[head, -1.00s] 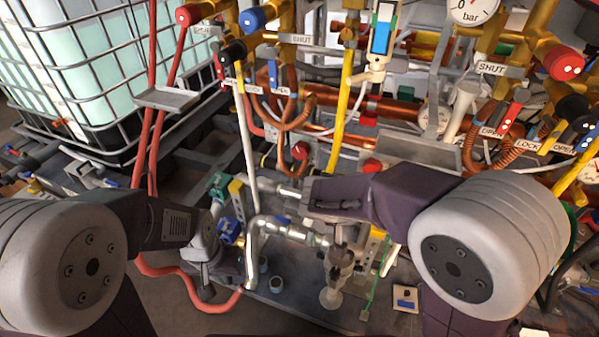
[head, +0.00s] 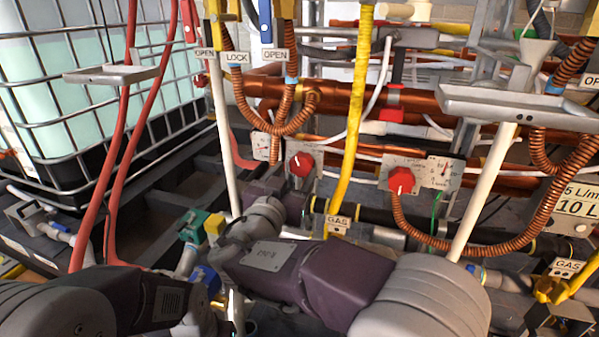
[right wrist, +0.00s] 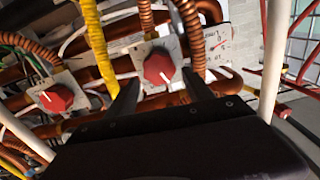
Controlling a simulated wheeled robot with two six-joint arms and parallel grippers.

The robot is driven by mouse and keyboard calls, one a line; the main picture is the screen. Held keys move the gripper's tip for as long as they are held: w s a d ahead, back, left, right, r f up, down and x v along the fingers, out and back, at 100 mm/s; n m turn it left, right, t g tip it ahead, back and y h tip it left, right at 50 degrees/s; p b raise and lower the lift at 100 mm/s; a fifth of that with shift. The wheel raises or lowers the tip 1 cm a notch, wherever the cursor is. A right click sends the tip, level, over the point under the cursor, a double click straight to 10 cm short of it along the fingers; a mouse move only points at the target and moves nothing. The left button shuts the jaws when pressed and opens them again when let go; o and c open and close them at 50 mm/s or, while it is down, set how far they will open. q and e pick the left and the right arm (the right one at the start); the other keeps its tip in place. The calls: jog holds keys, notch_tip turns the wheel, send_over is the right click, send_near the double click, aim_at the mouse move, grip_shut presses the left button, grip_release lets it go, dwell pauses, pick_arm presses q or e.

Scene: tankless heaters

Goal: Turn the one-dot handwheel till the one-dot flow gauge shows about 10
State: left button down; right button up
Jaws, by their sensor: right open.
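Two red handwheels, each with a white pointer mark, sit on grey plates: a left one (head: 300,164) and a right one (head: 401,180). A small gauge (head: 265,147) is left of the left handwheel, and another gauge (head: 441,170) is right of the right one. Dots and readings are too small to tell. My right gripper (right wrist: 160,78) is open in front of the left handwheel, which shows between its fingers in the right wrist view (right wrist: 157,67). No contact can be made out. My left arm is at lower left; its fingers are not clear.
A yellow hose (head: 351,120) hangs between the handwheels. White slanted pipes (head: 221,135) and (head: 482,195) stand outside them. A grey tray (head: 520,107) juts out at right. Corrugated copper hoses (head: 440,243) loop nearby. A caged tank (head: 75,85) stands at left.

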aim_at(300, 166)
jog(key=x, duration=0.4)
jog(key=shift+w+d+b, duration=0.1)
jog(key=shift+w+b, duration=0.05)
jog(key=shift+b, duration=0.25)
jog(key=c, duration=1.1)
jog(key=shift+f, duration=0.1)
